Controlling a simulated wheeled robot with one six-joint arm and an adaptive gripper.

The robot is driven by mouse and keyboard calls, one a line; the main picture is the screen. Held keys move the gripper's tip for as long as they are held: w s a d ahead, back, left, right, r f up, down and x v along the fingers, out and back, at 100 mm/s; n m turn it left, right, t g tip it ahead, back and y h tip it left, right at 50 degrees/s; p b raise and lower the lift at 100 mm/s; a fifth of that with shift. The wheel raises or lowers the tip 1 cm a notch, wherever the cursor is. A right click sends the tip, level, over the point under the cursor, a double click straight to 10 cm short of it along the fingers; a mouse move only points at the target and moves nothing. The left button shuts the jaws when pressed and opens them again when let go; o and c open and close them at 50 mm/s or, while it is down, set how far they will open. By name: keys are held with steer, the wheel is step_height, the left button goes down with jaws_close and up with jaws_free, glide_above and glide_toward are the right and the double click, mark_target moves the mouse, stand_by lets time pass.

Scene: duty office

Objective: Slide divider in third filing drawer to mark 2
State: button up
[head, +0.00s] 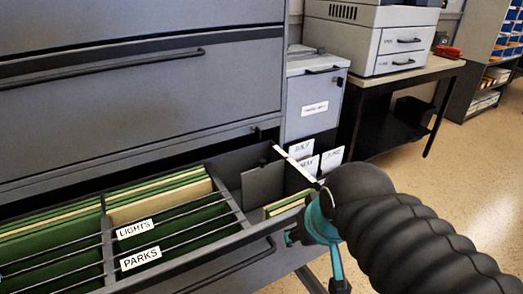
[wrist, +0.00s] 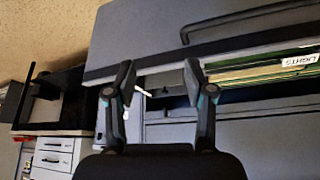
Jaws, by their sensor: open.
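The open filing drawer (head: 240,251) holds green and tan folders (head: 160,200) on its left, with labels reading LIGHTS and PARKS. A dark upright plate, which looks like the divider (head: 262,188), stands in the right part of the drawer. A pale strip (head: 295,164) runs along the drawer's right side; I cannot read any marks on it. My gripper (head: 315,262) is open and empty at the drawer's front right corner, apart from the divider. In the wrist view, my gripper (wrist: 158,78) has its fingers spread in front of the drawer front (wrist: 215,25).
White month cards (head: 305,160) stand beside the pale strip. A grey cabinet (head: 314,100) stands behind. A table (head: 430,68) with a printer (head: 375,40) is at the back right. Closed drawers (head: 140,80) rise above the open one. The floor (head: 440,165) at right is clear.

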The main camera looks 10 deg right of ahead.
steer(key=w+r+m+h+b, duration=0.1)
steer(key=w+r+m+b, duration=0.3)
steer(key=w, duration=1.4)
steer(key=m+g+h, duration=0.1)
steer(key=g, duration=0.1)
glide_toward(262, 160)
steer(key=b+x, duration=0.2)
steer(key=x, duration=0.6)
steer(key=shift+f, duration=0.3)
steer(key=shift+c, duration=0.3)
jaws_close()
